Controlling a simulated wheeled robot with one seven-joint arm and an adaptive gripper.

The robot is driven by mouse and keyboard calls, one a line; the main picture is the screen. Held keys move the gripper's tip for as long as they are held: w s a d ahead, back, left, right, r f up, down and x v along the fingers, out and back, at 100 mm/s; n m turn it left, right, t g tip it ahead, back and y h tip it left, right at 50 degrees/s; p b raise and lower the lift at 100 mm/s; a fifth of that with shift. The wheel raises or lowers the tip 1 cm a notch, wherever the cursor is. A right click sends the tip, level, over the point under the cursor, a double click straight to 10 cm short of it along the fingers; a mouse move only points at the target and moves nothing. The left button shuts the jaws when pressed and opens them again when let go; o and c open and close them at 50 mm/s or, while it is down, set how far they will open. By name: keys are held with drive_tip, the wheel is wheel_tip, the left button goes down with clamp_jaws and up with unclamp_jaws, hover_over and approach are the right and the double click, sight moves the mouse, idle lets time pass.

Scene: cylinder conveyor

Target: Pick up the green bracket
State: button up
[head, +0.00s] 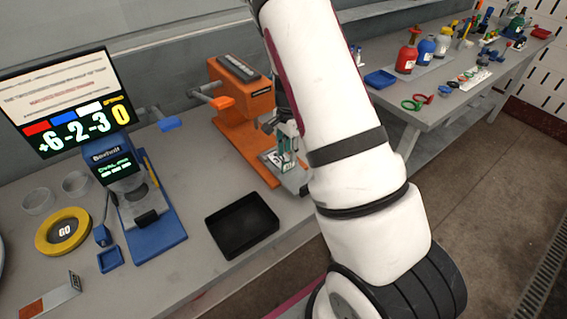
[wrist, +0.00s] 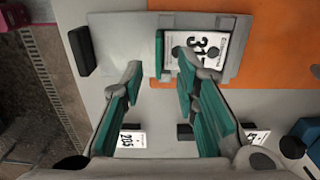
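My gripper (wrist: 160,66) is open in the wrist view, with its two teal-padded fingers apart and nothing held between them. A narrow upright green piece (wrist: 159,53), which looks like the green bracket, stands on a grey plate (wrist: 190,22) just beyond the fingertips, roughly centred between them. I cannot tell its full shape. A white card marked 31 (wrist: 208,45) lies beside it on the plate. In the head view my gripper (head: 288,150) is over the grey plate at the foot of the orange machine (head: 232,125), partly behind my arm; the bracket cannot be told apart from the finger pads there.
A black tray (head: 243,224) lies on the bench in front of the orange machine. A blue scale-like device (head: 156,236) with a display and a yellow GO ring (head: 63,231) are to the left. A second table (head: 440,112) with bottles and tools stands at the right.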

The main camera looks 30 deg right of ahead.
sight(289, 162)
drive_tip(key=f+p, duration=0.1)
drive_tip(key=f, duration=0.2)
drive_tip(key=shift+s+f, duration=0.2)
drive_tip(key=shift+w+f, duration=0.1)
drive_tip(key=shift+f, duration=0.35)
clamp_jaws()
